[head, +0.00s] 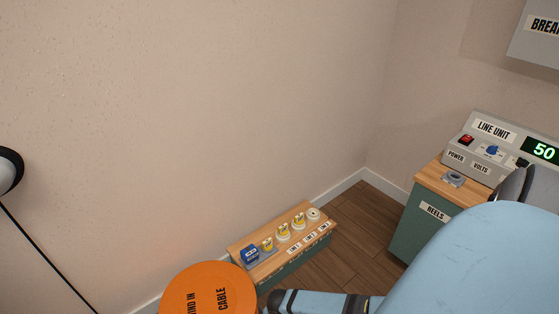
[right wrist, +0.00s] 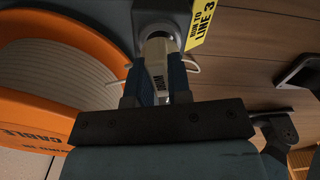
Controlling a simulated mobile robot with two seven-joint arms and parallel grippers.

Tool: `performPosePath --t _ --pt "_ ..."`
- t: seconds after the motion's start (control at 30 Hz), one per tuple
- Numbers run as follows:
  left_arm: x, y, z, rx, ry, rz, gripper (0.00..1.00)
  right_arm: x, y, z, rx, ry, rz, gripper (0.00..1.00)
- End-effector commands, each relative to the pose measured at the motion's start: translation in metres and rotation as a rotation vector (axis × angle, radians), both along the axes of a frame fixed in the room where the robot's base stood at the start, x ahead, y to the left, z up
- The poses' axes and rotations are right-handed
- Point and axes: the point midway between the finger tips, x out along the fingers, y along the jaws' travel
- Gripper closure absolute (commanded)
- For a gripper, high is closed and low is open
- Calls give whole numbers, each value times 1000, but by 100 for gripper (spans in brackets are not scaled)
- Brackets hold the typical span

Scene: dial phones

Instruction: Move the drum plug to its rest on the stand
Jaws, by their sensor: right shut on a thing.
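In the right wrist view my right gripper (right wrist: 157,92) has its two blue fingers shut on the drum plug (right wrist: 157,75), a pale piece with dark lettering. The plug's far end meets a grey rounded part (right wrist: 160,25); I cannot tell whether it is seated there. The orange cable drum (right wrist: 85,55) is just left of the fingers. It also shows at the bottom of the head view (head: 205,290). There my blue right arm covers the lower right, and its fingers are not visible. My left gripper is not seen. I cannot make out the plug's rest for certain.
The green REELS cabinet (head: 420,225) carries a grey fitting (head: 453,178) and the line unit (head: 495,150) reading 50. A yellow LINE 3 tag (right wrist: 201,22) lies close to the plug.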

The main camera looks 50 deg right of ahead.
Motion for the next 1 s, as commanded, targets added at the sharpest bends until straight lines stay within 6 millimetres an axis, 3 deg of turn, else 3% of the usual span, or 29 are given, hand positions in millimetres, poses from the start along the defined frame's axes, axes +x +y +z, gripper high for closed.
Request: performPosePath --t 0.63,0.67,0.8,0.97,1.0 --pt "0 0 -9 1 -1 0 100 0 0 -14 0 0 0 100" --pt "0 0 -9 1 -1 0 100 0 0 -14 0 0 0 79" --pt "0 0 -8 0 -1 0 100 0 0 -13 0 0 0 52" --pt "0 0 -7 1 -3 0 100 0 0 -13 0 0 0 52" --pt "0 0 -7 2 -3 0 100 0 0 -13 0 0 0 56"
